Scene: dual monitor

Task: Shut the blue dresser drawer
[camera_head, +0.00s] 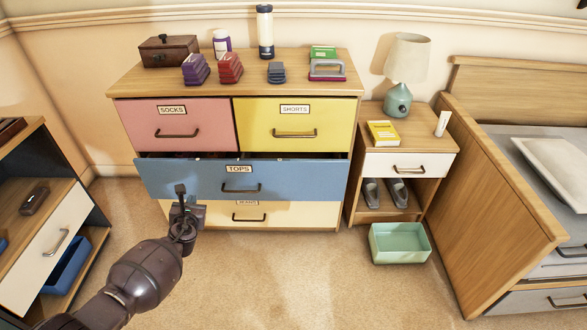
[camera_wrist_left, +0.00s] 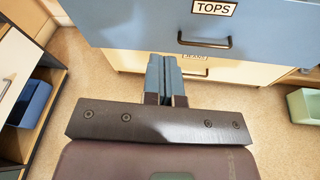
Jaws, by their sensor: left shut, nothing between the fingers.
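The blue drawer (camera_head: 285,182), labelled TOPS, is pulled partly out of the dresser (camera_head: 120,87). A dark gap shows above its front, and its front stands out past the drawers around it. Its dark handle (camera_head: 241,189) is near the middle; the blue front also shows at the top of the left wrist view (camera_wrist_left: 270,28). My left gripper (camera_head: 181,190) is shut and empty, in front of the drawer's lower left part. In the left wrist view its fingertips (camera_wrist_left: 162,62) lie just below the drawer's bottom edge. I cannot tell whether they touch it. My right gripper is not in view.
A pink SOCKS drawer (camera_head: 180,120) and a yellow SHORTS drawer (camera_head: 292,118) are shut above; a cream drawer (camera_head: 300,214) is below. A nightstand (camera_head: 370,144) with a green bin (camera_head: 400,243) and a bed stand right. A shelf unit is left. The carpet in front is clear.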

